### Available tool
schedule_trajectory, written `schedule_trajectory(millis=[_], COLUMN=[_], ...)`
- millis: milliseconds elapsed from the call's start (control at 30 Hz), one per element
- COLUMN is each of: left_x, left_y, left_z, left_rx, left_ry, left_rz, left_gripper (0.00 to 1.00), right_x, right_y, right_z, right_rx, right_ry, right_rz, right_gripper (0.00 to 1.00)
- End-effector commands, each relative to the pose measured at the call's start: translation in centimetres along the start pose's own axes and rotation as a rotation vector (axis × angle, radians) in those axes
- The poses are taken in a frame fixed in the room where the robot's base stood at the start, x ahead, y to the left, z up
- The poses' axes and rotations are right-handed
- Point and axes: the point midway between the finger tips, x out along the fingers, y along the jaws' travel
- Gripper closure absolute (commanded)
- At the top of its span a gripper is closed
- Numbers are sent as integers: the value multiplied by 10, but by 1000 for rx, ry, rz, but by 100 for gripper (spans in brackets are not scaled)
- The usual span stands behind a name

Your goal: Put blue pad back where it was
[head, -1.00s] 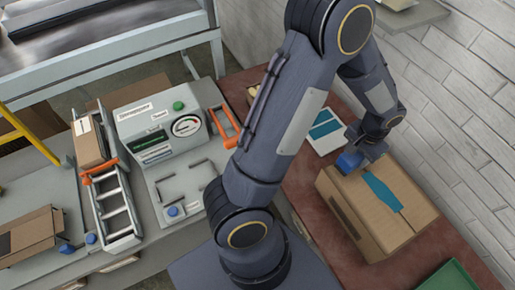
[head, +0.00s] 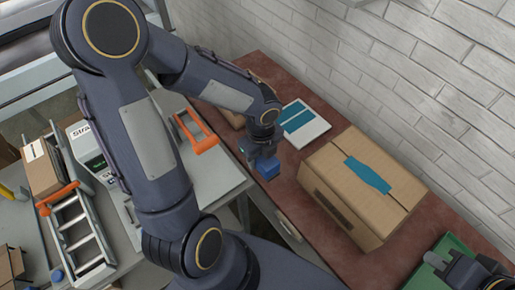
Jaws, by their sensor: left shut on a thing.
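My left gripper (head: 264,157) points down near the front edge of the red-brown bench, shut on a small blue block, the blue pad (head: 268,170). The fingers hide part of the pad. The pad is left of the cardboard box with blue tape and in front of a white-and-blue flat pack, apart from both. My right gripper (head: 462,268) shows only in part at the lower right corner, by a green tray; its fingers are not clear.
The taped cardboard box (head: 345,205) stands on the red-brown bench (head: 290,160), with the white-and-blue pack (head: 305,124) behind. The green tray (head: 412,275) is lower right. An orange handle (head: 197,132) and a small ladder-like rack (head: 78,232) are at left. My arm hides much of the grey bench.

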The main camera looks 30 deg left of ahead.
Motion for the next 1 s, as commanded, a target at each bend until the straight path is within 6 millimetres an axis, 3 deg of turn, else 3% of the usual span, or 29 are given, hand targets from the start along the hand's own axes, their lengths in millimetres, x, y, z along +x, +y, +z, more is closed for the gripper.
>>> schedule_trajectory(millis=[333, 500, 800, 1000], left_x=[36, 70, 95, 122], left_y=[-46, -60, -72, -72], left_z=[70, 90, 107, 107], left_rx=[-6, -3, -4, -2], left_ry=[2, 3, 1, 1], left_rz=[3, 3, 1, 1], left_gripper=[73, 73, 73, 73], right_x=[-15, -17, -20, -21], right_y=[-7, -8, -9, -10], right_z=[-8, -9, -10, -11], right_rx=[0, 0, 0, 0], right_ry=[0, 0, 0, 0], right_rz=[0, 0, 0, 0], right_gripper=[100, 100, 100, 100])
